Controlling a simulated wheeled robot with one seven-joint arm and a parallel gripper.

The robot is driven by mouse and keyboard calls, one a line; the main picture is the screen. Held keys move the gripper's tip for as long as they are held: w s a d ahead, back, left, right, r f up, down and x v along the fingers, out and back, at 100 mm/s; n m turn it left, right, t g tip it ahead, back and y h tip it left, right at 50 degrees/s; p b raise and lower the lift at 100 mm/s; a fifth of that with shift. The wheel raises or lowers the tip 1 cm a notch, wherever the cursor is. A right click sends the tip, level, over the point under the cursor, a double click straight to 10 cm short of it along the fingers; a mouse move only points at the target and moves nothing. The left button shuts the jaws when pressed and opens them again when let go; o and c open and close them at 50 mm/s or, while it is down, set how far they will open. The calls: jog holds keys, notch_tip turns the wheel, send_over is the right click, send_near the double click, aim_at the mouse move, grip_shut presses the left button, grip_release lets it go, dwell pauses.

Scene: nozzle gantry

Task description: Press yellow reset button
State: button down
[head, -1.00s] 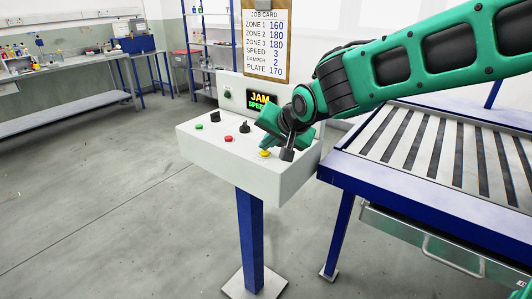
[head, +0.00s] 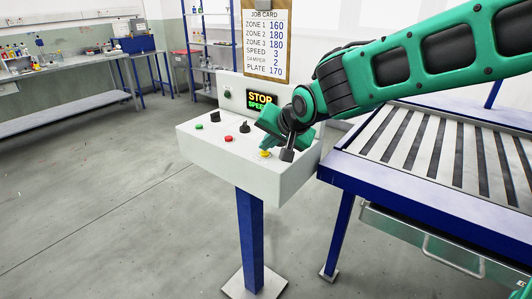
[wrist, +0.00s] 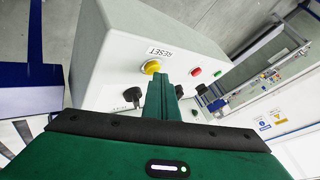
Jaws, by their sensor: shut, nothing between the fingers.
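The yellow reset button (head: 265,153) sits on the sloped top of the white control console (head: 225,160), near its right front. In the wrist view the yellow button (wrist: 152,66) shows beside a white "RESET" label (wrist: 158,51). My gripper (head: 265,146) is shut and empty, with its fingertips pointing down at the button. In the wrist view the fingertips (wrist: 158,77) cover the button's near edge; whether they touch it I cannot tell. The console display (head: 262,99) reads "STOP" in orange above green text that is partly hidden by my arm.
The console also carries a red button (head: 228,139), a green button (head: 199,127) and black knobs (head: 215,116). A job card (head: 266,42) is mounted behind. Floor is clear at the left.

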aim_at(267, 157)
jog(key=shift+r, duration=0.7)
jog(key=shift+r, duration=2.5)
jog(key=s+d+f+m+g+h, duration=0.1)
jog(key=s+d+f+h, duration=0.15)
jog(key=d, duration=0.65)
jog(key=s+d+f+g+h, duration=0.15)
jog(key=s+d, duration=0.25)
jog(key=d, duration=0.6)
jog(key=s+d+f+m+g+h, duration=0.1)
jog(key=s+d+f, duration=0.25)
jog(key=d, duration=0.55)
jog(key=s+d+f+g, duration=0.1)
jog(key=s+d+f, duration=0.1)
jog(key=s, duration=0.6)
jog(key=s+d+f+g, duration=0.2)
jog(key=s+d, duration=0.3)
jog(key=s, duration=0.3)
jog(key=s+d+f+m+g, duration=0.1)
jog(key=s+d, duration=0.3)
jog(key=s, duration=0.5)
jog(key=shift+d+f+g+y, duration=0.25)
jog(key=shift+f+g+y, duration=0.15)
jog(key=shift+f+g, duration=0.1)
